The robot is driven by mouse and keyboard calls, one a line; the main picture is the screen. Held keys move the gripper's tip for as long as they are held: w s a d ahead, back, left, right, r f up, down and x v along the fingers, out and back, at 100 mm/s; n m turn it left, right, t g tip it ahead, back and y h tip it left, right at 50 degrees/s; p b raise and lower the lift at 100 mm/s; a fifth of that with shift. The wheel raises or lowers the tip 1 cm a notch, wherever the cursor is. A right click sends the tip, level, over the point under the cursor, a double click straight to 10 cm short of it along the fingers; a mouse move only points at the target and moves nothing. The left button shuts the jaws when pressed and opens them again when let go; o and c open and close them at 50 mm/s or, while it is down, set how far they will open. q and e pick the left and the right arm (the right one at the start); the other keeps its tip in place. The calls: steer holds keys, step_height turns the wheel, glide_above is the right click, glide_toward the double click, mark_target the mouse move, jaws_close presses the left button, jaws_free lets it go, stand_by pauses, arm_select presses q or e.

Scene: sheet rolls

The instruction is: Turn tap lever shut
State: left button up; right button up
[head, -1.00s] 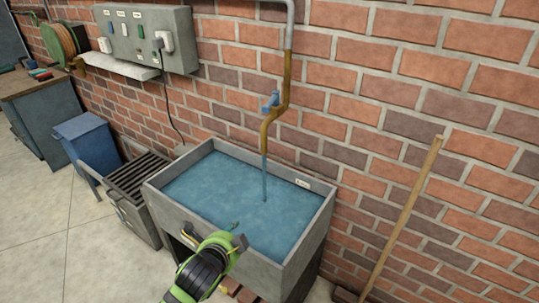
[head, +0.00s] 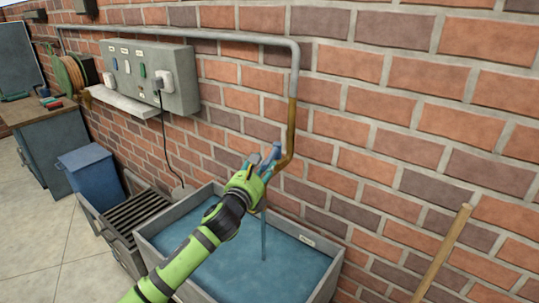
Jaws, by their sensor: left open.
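The tap is a brass pipe (head: 291,125) coming down the brick wall from a grey pipe, with a small blue lever (head: 282,143) on it. A thin stream of water (head: 263,240) falls from the tap into the grey sink (head: 320,268), which is full of blue water. My left gripper (head: 271,158) is open at the tap, with its fingers at the lever. The fingers hide part of the lever and the spout, and I cannot tell whether they touch it. My right gripper is not in view.
A grey socket panel (head: 180,75) with a plugged cable is on the wall to the left. A slatted rack (head: 140,213) and a blue bin (head: 88,172) stand left of the sink. A wooden pole (head: 440,253) leans at the right.

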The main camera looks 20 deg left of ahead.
mark_target(269, 156)
arm_select(q)
steer(key=w, duration=0.4)
steer(key=shift+w+d+f+p, duration=0.2)
steer(key=shift+w+f+p, duration=0.15)
steer(key=shift+p, duration=0.05)
steer(key=shift+w, duration=0.35)
steer(key=shift+w+r, duration=0.1)
steer(key=shift+r, duration=0.05)
steer(key=shift+w, duration=0.15)
